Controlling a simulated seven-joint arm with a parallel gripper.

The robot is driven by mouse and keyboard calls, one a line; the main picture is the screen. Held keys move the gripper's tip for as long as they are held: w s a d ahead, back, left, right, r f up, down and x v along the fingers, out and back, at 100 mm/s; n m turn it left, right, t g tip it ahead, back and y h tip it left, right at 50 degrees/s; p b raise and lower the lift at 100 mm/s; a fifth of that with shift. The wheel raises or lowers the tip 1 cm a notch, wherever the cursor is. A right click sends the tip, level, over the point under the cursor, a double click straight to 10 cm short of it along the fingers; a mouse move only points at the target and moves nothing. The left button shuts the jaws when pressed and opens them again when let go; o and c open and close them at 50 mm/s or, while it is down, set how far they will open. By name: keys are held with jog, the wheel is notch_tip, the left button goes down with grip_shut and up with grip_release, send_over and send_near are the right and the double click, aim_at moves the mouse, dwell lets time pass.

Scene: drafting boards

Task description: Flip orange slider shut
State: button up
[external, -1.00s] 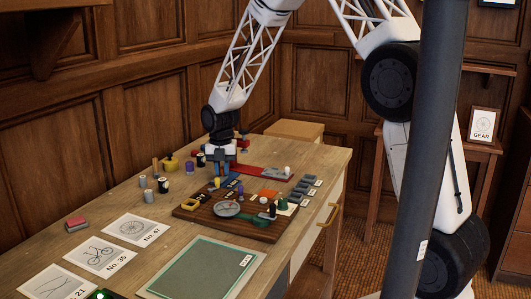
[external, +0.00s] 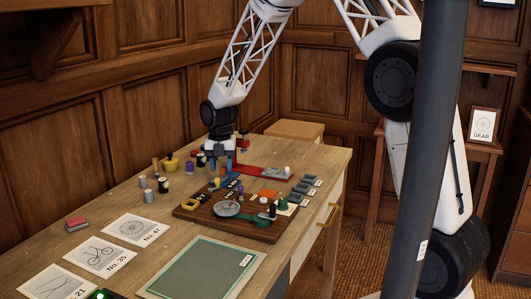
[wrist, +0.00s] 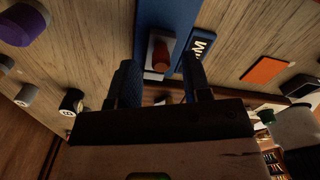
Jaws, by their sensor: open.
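In the wrist view, an orange-brown knob (wrist: 161,55), which looks like the orange slider, sits on a pale plate set in a blue strip (wrist: 166,14). My gripper (wrist: 160,64) is open, with one dark finger on each side of the knob. I cannot tell whether either finger touches it. In the external view my gripper (external: 221,162) points down over the blue strip at the far part of the board; the knob is not clear there.
Spools and a yellow pot (external: 171,164) stand at left. The green mat (external: 203,268) is clear.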

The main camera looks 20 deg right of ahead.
aim_at(221, 168)
jog(key=shift+r, duration=3.1)
jog(key=shift+s+d+r, duration=0.2)
jog(key=shift+d+r, duration=0.1)
jog(key=shift+r, duration=0.15)
jog(key=s+d+r+m+t, duration=0.1)
jog(key=s+d+r+m, duration=1.4)
jog(key=s+d+r, duration=0.1)
jog(key=s+d+r+m, duration=0.2)
jog(key=s+d+m, duration=0.2)
jog(key=s+m, duration=0.4)
jog(key=s+d+r+m+t, duration=0.1)
jog(key=s+d+m, duration=0.4)
jog(key=s, duration=1)
jog(key=r+m, duration=0.1)
jog(key=m, duration=0.2)
jog(key=shift+d+r+m+t, duration=0.15)
jog(key=shift+d+m+t, duration=0.15)
